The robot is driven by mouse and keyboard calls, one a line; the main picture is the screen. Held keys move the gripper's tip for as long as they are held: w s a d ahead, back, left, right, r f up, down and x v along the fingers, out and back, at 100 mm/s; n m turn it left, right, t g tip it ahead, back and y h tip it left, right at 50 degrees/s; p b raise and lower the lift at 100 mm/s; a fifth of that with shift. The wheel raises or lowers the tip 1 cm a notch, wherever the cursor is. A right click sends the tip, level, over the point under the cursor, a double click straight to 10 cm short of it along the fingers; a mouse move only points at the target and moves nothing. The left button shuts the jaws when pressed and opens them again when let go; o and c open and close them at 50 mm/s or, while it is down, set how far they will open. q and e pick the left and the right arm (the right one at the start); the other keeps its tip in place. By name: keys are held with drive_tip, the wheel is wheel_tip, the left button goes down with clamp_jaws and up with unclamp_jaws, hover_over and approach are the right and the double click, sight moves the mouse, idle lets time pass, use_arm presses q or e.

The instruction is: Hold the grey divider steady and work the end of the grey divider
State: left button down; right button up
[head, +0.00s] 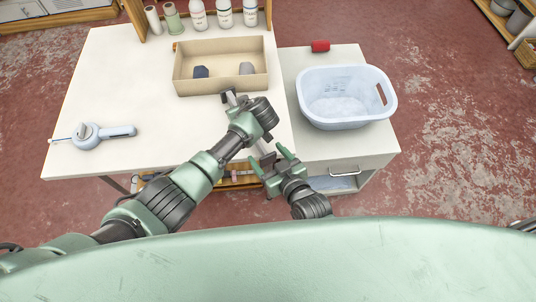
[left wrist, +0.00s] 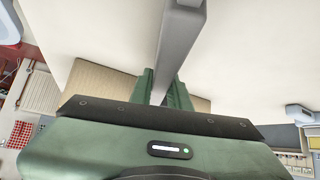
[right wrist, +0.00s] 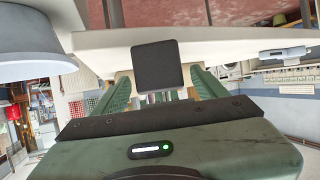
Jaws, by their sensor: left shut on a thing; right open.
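The grey divider (left wrist: 182,35) is a long straight bar. In the left wrist view it runs from between the green fingers of my left gripper (left wrist: 163,88) to the top edge. In the head view my left gripper (head: 236,98) is shut on it at the front of the beige tray, and my arm hides much of it. Its near part (head: 265,147) shows by my right gripper (head: 268,154), which is open. In the right wrist view a dark square piece (right wrist: 157,65) stands between the open fingers (right wrist: 160,88); I cannot tell whether they touch it.
The beige tray (head: 222,86) holds a dark block (head: 201,72) and a grey block (head: 246,68). A pale blue basket (head: 345,122) and a red object (head: 320,46) stand on the right cabinet. A blue-grey tool (head: 92,134) lies left. The white table's left half is mostly clear.

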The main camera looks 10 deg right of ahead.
clamp_jaws()
drive_tip(key=shift+w+a, duration=0.25)
drive_tip(key=shift+w, duration=0.4)
drive_tip(key=shift+w+a, duration=0.3)
drive_tip(key=shift+w, duration=0.35)
drive_tip(key=shift+w+a, duration=0.25)
drive_tip(key=shift+w, duration=0.4)
unclamp_jaws()
drive_tip(key=v, duration=1.2)
drive_tip(key=shift+r, duration=0.1)
